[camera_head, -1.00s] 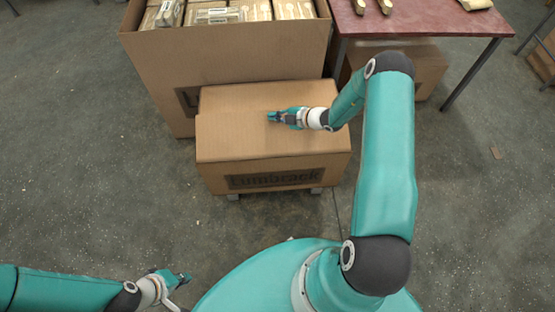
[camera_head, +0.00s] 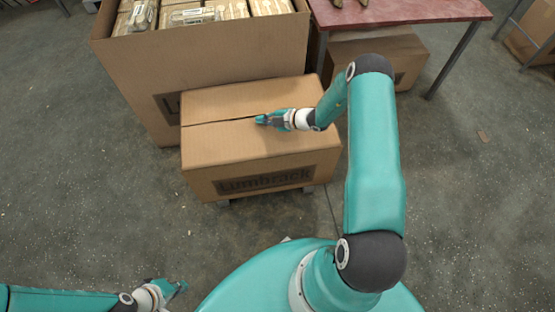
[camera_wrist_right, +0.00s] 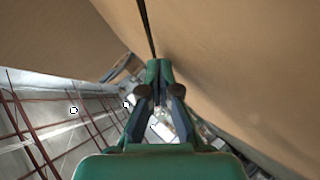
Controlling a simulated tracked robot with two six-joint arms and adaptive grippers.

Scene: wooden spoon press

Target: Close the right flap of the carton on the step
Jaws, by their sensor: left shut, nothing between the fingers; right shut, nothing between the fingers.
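The brown carton (camera_head: 260,184) with dark lettering sits in the middle of the head view. Its near top flap (camera_head: 235,145) and far top flap (camera_head: 235,98) both lie about flat, with a thin dark seam between them. My right gripper (camera_head: 262,120) is shut and empty, at the seam on the carton's top; whether it touches the cardboard is unclear. In the right wrist view its fingertips (camera_wrist_right: 159,68) point along the dark seam between two cardboard surfaces. My left gripper (camera_head: 180,286) is shut and empty, low at the left, away from the carton.
A larger open carton (camera_head: 130,62) with packed wooden goods stands directly behind. A red-topped table (camera_head: 420,12) is at the back right, with another carton (camera_head: 400,58) under it.

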